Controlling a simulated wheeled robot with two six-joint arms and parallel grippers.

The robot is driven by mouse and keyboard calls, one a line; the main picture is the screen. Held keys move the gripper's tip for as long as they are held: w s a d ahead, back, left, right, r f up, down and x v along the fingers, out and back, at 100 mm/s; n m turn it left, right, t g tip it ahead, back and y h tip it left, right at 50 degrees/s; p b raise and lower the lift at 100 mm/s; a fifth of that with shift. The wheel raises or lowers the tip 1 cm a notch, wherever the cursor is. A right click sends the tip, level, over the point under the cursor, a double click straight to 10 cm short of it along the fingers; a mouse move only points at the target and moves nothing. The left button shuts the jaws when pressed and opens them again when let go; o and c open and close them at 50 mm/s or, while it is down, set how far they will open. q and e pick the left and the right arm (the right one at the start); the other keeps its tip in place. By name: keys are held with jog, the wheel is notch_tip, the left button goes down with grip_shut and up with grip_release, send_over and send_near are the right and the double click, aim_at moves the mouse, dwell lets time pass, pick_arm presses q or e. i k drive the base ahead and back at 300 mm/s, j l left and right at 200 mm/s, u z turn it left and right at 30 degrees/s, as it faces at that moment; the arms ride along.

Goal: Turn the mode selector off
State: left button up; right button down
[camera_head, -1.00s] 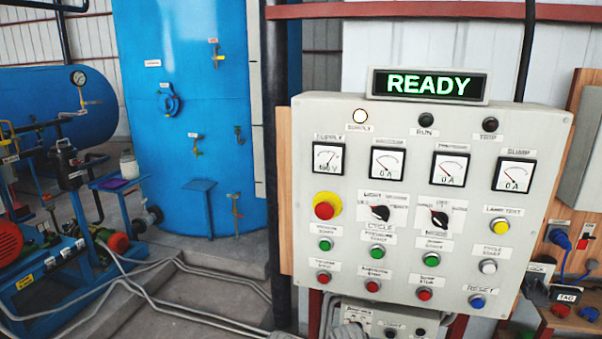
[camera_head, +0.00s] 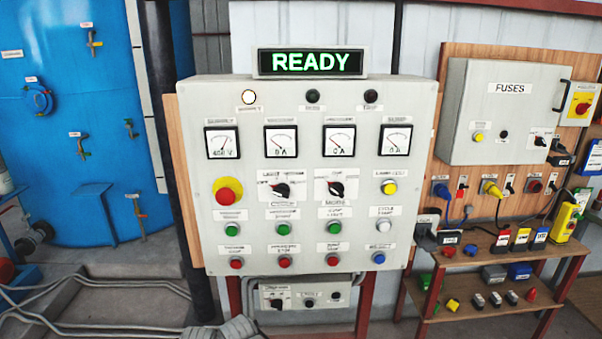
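The grey control panel (camera_head: 308,110) stands upright in the middle of the head view. A lit READY sign (camera_head: 310,62) is on top of the panel. Neither of my grippers is in view.
A red emergency button (camera_head: 226,195) on yellow is at the panel's left. A fuse box (camera_head: 505,110) hangs on a wooden board at right, above a shelf (camera_head: 480,303) with tags and small parts. A blue tank (camera_head: 60,130) stands at left. Hoses lie on the floor.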

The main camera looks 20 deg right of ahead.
aim_at(336, 188)
jog(key=j+z, duration=0.15)
jog(key=z, duration=0.25)
jog(key=j+z, duration=0.1)
jog(key=z, duration=0.35)
jog(key=k+j+z, duration=0.1)
jog(key=z, duration=0.3)
jog(key=j+z, duration=0.15)
jog(key=z, duration=0.25)
jog(key=k+l, duration=0.05)
